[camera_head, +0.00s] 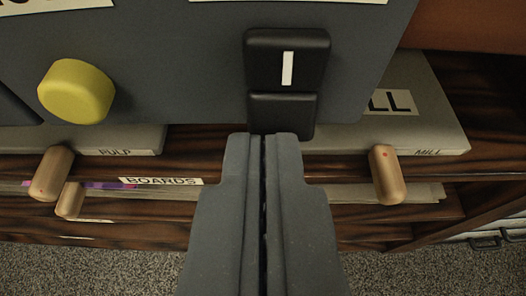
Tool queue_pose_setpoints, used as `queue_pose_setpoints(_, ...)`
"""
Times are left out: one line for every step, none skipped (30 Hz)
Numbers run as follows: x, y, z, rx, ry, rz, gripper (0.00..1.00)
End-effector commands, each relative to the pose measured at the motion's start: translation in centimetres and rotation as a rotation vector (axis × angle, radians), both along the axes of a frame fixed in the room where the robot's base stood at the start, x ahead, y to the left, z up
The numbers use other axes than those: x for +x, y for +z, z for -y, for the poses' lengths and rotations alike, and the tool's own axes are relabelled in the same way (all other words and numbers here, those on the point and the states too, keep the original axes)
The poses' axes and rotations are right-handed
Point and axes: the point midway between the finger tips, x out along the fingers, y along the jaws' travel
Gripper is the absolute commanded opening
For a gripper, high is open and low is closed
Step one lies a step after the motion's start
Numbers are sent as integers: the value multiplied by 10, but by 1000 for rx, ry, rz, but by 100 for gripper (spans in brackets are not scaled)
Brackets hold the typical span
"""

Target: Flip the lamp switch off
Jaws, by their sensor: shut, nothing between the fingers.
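The lamp switch (286,78) is a black rocker on the grey panel (190,60), at the top middle of the view. Its upper part carries a white vertical bar mark, and its lower part is a separate dark face. My gripper (264,140) is shut and empty, pointing up from the bottom of the view. Its fingertips overlap the switch's lower edge in the picture. I cannot tell whether they touch it.
A yellow round knob (76,92) sticks out of the panel at left. Below are wooden drawers with peg handles (387,174) and labels. A grey box labelled MILL (435,125) lies at right. A speckled floor (90,272) shows at the bottom.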

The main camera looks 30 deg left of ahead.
Motion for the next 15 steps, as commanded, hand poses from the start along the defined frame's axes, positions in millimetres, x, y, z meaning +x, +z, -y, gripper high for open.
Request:
queue_pose_setpoints(0,0,0,0,0,0,0)
queue_pose_setpoints(0,0,0,0,0,0,0)
queue_pose_setpoints(0,0,0,0,0,0,0)
queue_pose_setpoints(0,0,0,0,0,0,0)
queue_pose_setpoints(0,0,0,0,0,0,0)
queue_pose_setpoints(0,0,0,0,0,0,0)
queue_pose_setpoints(0,0,0,0,0,0,0)
queue_pose_setpoints(0,0,0,0,0,0,0)
queue_pose_setpoints(0,0,-1,1,1,1,0)
queue_pose_setpoints(0,0,-2,1,2,2,0)
queue_pose_setpoints(0,-1,-4,3,5,4,0)
queue_pose_setpoints(-1,-2,-7,6,10,9,0)
queue_pose_setpoints(-1,-3,-11,10,14,15,0)
queue_pose_setpoints(-2,-4,-15,15,20,24,0)
queue_pose_setpoints(-1,-1,-13,15,17,23,0)
